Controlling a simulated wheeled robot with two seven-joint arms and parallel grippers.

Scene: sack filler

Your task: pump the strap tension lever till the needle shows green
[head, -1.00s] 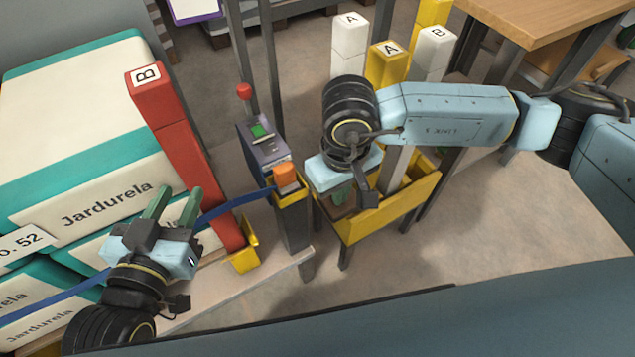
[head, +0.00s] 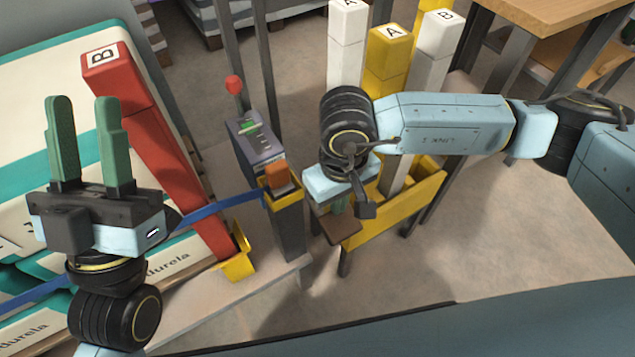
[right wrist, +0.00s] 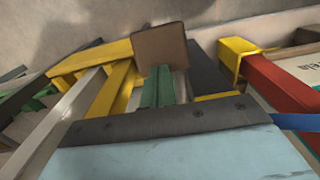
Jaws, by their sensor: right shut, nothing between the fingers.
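The lever with a red ball knob (head: 234,85) stands up behind the grey tension unit (head: 256,140). The unit's top has a small green patch; the needle is too small to read. An orange block (head: 277,174) sits at its near end, above a dark post. A blue strap (head: 215,206) runs left from there. My left gripper (head: 83,98) is open and empty, raised in front of the sacks, well left of the lever. My right gripper (head: 340,205) is shut and empty, pointing down by a brown plate (head: 333,228), right of the unit; its green fingers show in the right wrist view (right wrist: 158,75).
A leaning red post (head: 150,145) marked B stands between my left gripper and the unit. A yellow rack (head: 395,215) with white and yellow posts stands at the right. White and teal sacks (head: 45,80) fill the left. Clear floor (head: 500,250) lies at the lower right.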

